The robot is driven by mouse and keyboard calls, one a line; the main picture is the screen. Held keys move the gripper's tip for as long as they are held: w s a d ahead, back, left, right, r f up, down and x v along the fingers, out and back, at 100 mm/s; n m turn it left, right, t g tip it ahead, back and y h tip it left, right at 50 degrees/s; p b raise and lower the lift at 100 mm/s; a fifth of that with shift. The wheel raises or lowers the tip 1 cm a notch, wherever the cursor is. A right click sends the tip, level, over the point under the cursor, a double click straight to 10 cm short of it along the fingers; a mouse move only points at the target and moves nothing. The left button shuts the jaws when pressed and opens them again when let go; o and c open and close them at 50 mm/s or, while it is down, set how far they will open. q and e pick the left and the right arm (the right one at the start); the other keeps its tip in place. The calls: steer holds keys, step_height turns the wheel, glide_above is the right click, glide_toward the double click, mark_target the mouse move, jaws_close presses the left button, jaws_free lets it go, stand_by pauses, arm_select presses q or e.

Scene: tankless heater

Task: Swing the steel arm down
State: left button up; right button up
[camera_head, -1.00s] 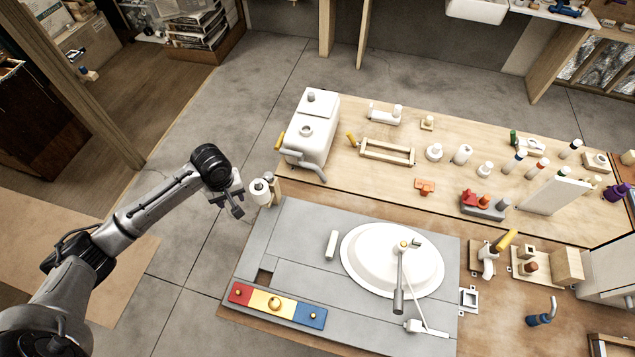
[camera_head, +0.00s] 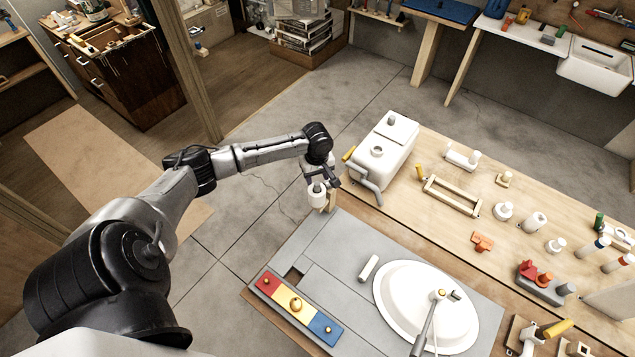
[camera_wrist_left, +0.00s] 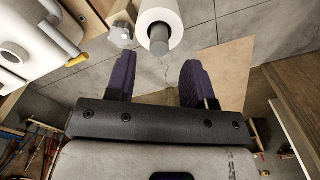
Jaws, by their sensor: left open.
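The white tank unit (camera_head: 384,152) stands at the table's left back end. A grey bent arm (camera_head: 366,183) sticks out from its front, and a yellow handle (camera_head: 348,153) is on its left side. Another steel arm (camera_head: 424,328) lies over the white round basin (camera_head: 396,310); its lower end is cut off by the frame. I cannot tell which one is the task's arm. My left gripper (camera_head: 322,181) is open just above the white roll (camera_head: 317,197), left of the tank. In the left wrist view, the roll (camera_wrist_left: 158,14) is ahead of the open fingers (camera_wrist_left: 160,72), with nothing between them.
A grey board (camera_head: 325,245) carries the basin and a red, yellow and blue strip (camera_head: 296,304). A wooden frame (camera_head: 452,196) and several small fittings fill the tabletop to the right. Open floor (camera_head: 240,220) lies left of the table.

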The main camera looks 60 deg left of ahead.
mark_target(317, 184)
arm_select(q)
steer(key=shift+f, duration=2.15)
jaws_close()
